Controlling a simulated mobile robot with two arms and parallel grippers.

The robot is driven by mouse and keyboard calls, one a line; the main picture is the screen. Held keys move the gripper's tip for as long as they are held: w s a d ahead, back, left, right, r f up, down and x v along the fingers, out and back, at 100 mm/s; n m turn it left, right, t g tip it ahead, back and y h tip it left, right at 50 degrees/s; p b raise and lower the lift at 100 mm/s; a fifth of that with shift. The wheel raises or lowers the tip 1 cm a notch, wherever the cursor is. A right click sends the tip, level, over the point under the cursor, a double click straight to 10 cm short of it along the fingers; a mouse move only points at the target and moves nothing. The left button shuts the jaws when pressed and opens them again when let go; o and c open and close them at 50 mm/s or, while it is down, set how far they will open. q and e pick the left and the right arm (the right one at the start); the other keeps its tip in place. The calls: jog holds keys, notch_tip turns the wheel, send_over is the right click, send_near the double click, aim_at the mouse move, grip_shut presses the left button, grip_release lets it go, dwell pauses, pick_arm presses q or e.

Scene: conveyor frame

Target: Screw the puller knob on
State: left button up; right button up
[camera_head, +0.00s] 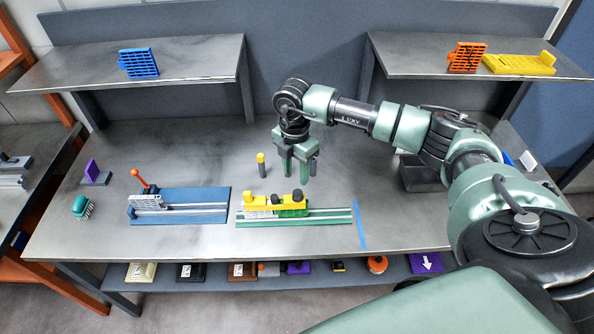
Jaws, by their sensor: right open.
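My right gripper (299,170) hangs fingers-down above the work table, open, with nothing visible between its fingers. In the picture it is just above the green rail fixture (338,216). The fixture carries a yellow block (262,200), a light grey piece and a green piece. A dark round knob (298,195) shows at the block's right end; whether it is the puller knob, and whether it is seated, I cannot tell. A small post with a yellow top (262,162) stands on the table left of my gripper. My left gripper is not in view.
Raised shelves hold blue, orange and yellow parts. Blue tape (360,224) marks the table.

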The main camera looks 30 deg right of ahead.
aim_at(298, 193)
jog(key=shift+d+f, duration=0.2)
jog(key=shift+f, duration=0.15)
notch_tip(298, 193, down, 8)
jog(key=b, duration=0.6)
jog(key=shift+f, duration=0.25)
jog(key=shift+r, duration=0.15)
jog(key=c, duration=0.3)
grip_shut()
jog(key=m, duration=0.9)
jog(key=shift+m, duration=0.3)
jog(key=m, duration=0.4)
jog(key=shift+a, duration=0.15)
jog(key=shift+a+m, duration=0.2)
jog(key=shift+m, duration=0.1)
jog(key=m, duration=0.3)
jog(key=shift+d+m, duration=0.3)
jog(key=shift+m, duration=0.3)
jog(key=shift+o, duration=1.3)
grip_release()
jog(key=shift+d, duration=0.1)
